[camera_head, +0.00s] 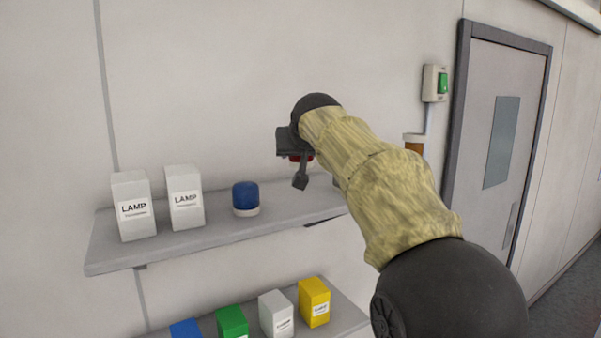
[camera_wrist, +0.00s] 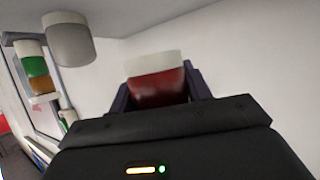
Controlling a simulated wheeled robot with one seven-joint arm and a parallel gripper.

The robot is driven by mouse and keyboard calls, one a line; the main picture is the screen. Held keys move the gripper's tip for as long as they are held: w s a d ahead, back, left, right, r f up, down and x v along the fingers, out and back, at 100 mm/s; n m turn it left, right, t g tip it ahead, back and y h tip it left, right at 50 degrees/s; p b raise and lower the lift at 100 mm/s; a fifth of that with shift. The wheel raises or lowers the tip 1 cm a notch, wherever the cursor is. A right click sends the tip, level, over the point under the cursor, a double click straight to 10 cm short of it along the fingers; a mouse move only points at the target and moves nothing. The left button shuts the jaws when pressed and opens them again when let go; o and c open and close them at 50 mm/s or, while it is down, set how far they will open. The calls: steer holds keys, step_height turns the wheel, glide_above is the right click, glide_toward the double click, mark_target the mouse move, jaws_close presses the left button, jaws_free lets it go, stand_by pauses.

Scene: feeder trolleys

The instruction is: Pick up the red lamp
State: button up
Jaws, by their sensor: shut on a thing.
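The red lamp (camera_wrist: 158,86) has a red body and a whitish base. In the wrist view it sits between the two dark fingers of my gripper (camera_wrist: 160,92), which is shut on it. In the head view only a small red part of the lamp (camera_head: 300,157) shows, the rest hidden by my gripper (camera_head: 298,172). The gripper and lamp appear above the right part of the upper shelf (camera_head: 110,252), apart from its surface.
On the upper shelf stand two white LAMP boxes (camera_head: 133,206) (camera_head: 185,198) and a blue lamp (camera_head: 245,197). Several coloured boxes, one yellow (camera_head: 314,302), stand on the lower shelf. A green switch (camera_head: 442,83) and a door (camera_head: 500,130) are to the right.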

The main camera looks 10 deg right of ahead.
steer(key=shift+r, duration=1.3)
